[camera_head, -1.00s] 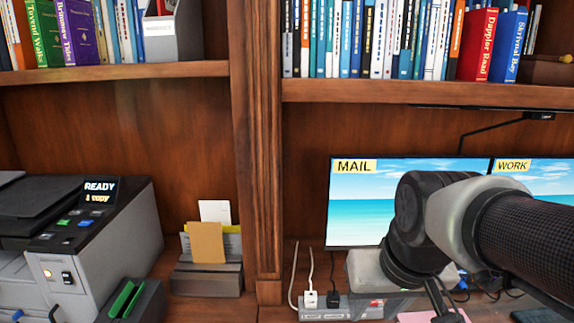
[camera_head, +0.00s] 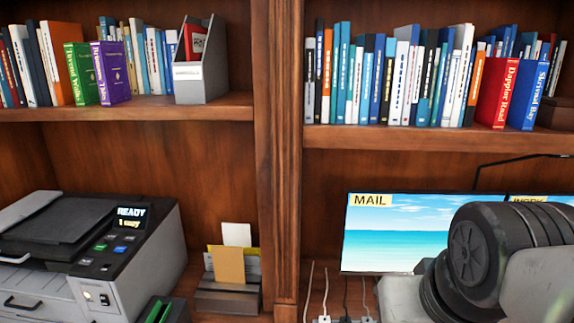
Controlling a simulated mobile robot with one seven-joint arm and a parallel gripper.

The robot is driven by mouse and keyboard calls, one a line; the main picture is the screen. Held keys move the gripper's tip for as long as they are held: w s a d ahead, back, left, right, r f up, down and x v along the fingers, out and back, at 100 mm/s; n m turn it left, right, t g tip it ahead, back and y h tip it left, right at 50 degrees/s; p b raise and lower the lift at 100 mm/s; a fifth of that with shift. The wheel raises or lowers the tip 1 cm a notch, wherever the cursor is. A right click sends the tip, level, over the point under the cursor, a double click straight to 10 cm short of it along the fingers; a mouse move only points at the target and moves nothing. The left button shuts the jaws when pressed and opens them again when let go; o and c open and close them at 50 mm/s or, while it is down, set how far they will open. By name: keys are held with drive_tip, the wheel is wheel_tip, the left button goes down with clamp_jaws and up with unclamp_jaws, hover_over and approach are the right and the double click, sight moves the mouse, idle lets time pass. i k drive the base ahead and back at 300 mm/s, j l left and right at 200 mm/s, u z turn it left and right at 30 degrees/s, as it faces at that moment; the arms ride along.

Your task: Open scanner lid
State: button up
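The scanner (camera_head: 130,255) is a grey and black machine at the lower left in the head view, on the desk in the left bookcase bay. Its dark lid (camera_head: 58,222) lies flat and shut on top. A small screen (camera_head: 131,217) reading "READY 1 copy" stands at its right rear. My arm's dark, round joint and grey link fill the lower right, well apart from the scanner. My gripper is not visible in this frame.
A wooden post (camera_head: 287,170) divides the bays. A card holder (camera_head: 228,288) stands right of the scanner, with a green-slotted box (camera_head: 160,310) in front. A monitor (camera_head: 385,240) and cables are behind my arm. A book-filled shelf (camera_head: 130,108) runs above the scanner.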

sight(62, 228)
drive_tip(key=k+u, duration=0.1)
drive_tip(key=k, duration=0.5)
drive_tip(key=u, duration=1.5)
drive_tip(key=k+l+u, duration=0.1)
drive_tip(key=l+u, duration=0.3)
drive_tip(key=l, duration=0.15)
drive_tip(key=i+j+z, duration=0.25)
drive_tip(key=i+j, duration=1.45)
drive_tip(key=j, duration=0.15)
